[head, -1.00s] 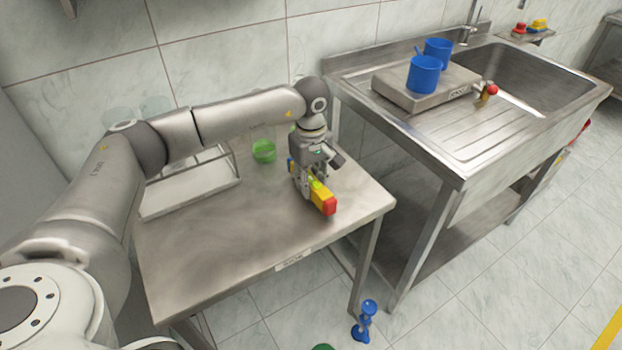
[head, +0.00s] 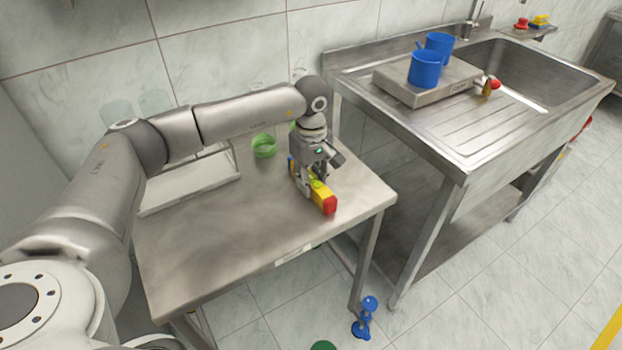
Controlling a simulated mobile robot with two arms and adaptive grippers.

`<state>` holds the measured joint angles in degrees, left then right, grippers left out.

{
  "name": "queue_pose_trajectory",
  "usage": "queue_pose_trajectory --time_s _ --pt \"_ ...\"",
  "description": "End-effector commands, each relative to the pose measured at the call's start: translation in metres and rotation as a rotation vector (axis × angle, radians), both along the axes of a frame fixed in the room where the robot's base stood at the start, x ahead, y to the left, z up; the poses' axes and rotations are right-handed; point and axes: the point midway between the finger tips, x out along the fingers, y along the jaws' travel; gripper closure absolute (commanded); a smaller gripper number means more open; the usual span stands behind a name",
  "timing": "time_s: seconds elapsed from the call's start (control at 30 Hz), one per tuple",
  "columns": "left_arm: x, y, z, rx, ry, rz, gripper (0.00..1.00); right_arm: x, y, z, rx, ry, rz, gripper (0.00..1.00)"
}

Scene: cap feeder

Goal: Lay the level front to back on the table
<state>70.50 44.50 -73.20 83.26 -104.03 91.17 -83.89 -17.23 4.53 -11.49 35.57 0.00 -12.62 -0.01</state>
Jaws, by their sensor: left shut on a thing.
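The level (head: 325,200) is a yellow bar with a red end cap facing the front and a green vial in its middle; a blue part shows at its far end. It is at the right side of the steel table (head: 215,255), pointing roughly front to back with a slight slant. My left gripper (head: 312,187) points down over the level and is shut on it near its middle. The level is at or very near the table top; I cannot tell if it touches. My right gripper is not in view.
A white tray (head: 190,185) with a wire frame sits at the table's back left, and a green-bottomed glass (head: 264,147) behind the gripper. The sink unit (head: 450,165) stands to the right. The table's front middle is clear. A blue object (head: 366,315) is on the floor.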

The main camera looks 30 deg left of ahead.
Motion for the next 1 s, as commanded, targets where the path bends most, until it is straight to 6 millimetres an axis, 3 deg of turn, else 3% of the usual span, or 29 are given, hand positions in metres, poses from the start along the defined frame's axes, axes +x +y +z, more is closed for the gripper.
queue_pose_trajectory --time_s 0.13,0.17,0.33,0.77,1.0 --pt "0.000 0.000 0.000 -0.001 -0.001 0.000 1.00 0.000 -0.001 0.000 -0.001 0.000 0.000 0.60" --pt "0.000 0.000 0.000 -0.001 -0.001 0.000 0.70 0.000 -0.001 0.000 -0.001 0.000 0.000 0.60" --pt "0.000 0.000 0.000 -0.001 -0.001 0.000 0.48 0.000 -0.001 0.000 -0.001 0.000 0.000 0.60" --pt "0.000 0.000 0.000 0.000 0.000 0.000 0.48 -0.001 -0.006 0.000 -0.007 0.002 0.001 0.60" --pt "0.000 0.000 0.020 -0.001 -0.001 0.000 0.48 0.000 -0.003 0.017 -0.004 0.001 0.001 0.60"
